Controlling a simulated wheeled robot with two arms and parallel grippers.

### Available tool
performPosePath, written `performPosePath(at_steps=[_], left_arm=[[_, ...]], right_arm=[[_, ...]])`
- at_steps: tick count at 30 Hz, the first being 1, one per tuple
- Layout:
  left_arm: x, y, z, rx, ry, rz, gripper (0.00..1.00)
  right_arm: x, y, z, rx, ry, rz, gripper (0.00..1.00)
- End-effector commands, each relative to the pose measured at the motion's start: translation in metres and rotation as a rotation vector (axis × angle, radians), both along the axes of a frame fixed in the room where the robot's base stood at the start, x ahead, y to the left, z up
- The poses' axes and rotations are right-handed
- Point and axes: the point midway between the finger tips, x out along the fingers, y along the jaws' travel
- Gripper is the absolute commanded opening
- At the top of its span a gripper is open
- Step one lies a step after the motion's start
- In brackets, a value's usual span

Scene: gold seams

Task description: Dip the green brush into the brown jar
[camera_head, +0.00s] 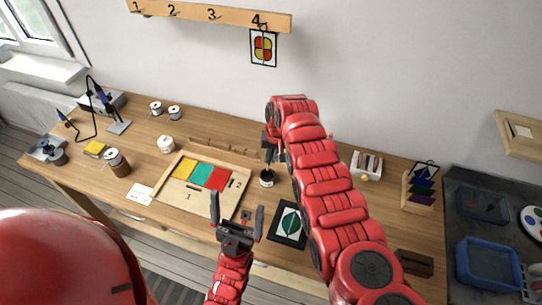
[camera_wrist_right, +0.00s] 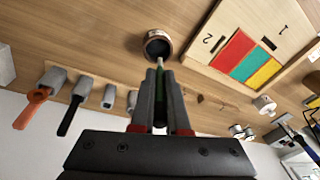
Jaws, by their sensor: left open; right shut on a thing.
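My right gripper (camera_head: 269,150) is shut on the green brush (camera_wrist_right: 161,88), whose green handle shows between the fingers in the right wrist view. The brush's pale tip points at a small open jar (camera_wrist_right: 157,46) with a brownish wall and dark inside. The tip overlaps the jar's near rim there; I cannot tell whether it is above or inside the mouth. In the head view this jar (camera_head: 267,178) stands upright on the table, just below the gripper. My left gripper (camera_head: 237,203) is open and empty over the table's front part.
A wooden board (camera_head: 171,200) with yellow, teal and red panels lies left of the jar. A dark-framed green leaf picture (camera_head: 289,225) lies to its front right. An amber jar (camera_head: 118,165) stands further left. Grey holders with handled tools (camera_wrist_right: 55,80) stand near the jar in the wrist view.

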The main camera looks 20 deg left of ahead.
Motion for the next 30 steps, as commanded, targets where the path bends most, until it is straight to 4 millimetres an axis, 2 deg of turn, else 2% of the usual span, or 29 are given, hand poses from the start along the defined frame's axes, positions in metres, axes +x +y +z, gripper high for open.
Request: performPosePath(at_steps=[10,21,30], left_arm=[[0.0,0.0,-0.004,0.0,0.0,0.0,1.0],[0.0,0.0,-0.03,0.0,0.0,0.0,1.0],[0.0,0.0,-0.03,0.0,0.0,0.0,1.0]], right_arm=[[0.0,0.0,-0.004,0.0,0.001,0.0,0.0],[0.0,-0.001,-0.033,-0.001,0.001,0.0,0.0],[0.0,0.0,-0.033,0.0,0.001,0.0,0.0]])
